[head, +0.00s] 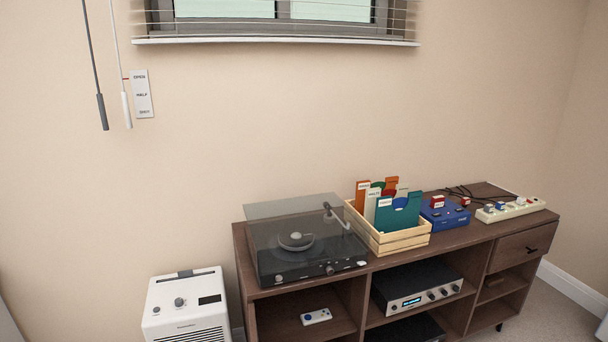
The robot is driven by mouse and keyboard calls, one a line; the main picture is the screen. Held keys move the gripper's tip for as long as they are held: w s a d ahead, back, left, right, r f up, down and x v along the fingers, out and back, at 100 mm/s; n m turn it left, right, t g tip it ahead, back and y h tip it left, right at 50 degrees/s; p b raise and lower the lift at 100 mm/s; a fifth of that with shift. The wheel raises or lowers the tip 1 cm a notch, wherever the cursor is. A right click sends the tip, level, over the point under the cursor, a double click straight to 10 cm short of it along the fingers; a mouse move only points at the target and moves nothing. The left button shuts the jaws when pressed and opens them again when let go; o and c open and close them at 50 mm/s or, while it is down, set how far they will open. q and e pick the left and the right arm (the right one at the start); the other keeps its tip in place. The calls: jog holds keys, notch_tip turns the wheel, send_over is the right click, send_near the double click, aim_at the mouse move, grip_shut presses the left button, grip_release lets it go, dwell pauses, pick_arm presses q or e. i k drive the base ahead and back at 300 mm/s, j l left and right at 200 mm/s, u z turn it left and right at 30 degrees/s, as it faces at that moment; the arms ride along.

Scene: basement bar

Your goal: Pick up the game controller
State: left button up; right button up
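A small white device with blue and red marks, which looks like the game controller (316,316), lies flat on the shelf inside the left open compartment of a brown cabinet (242,262). It lies below the turntable, and nothing covers it. Its fine details are too small to tell. Neither of my grippers shows in the head view.
A turntable (300,245), a wooden crate of record sleeves (400,240), a blue box (443,214) and a power strip (510,209) stand on the cabinet. A white dehumidifier-like appliance (185,308) stands left of the cabinet.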

aim_at(314, 317)
jog(key=i+j+z, duration=0.15)
jog(key=j, duration=0.25)
jog(key=i+j+z, duration=0.1)
jog(key=j, duration=0.3)
jog(key=j+z, duration=0.15)
jog(key=j, duration=0.25)
jog(key=i, duration=0.05)
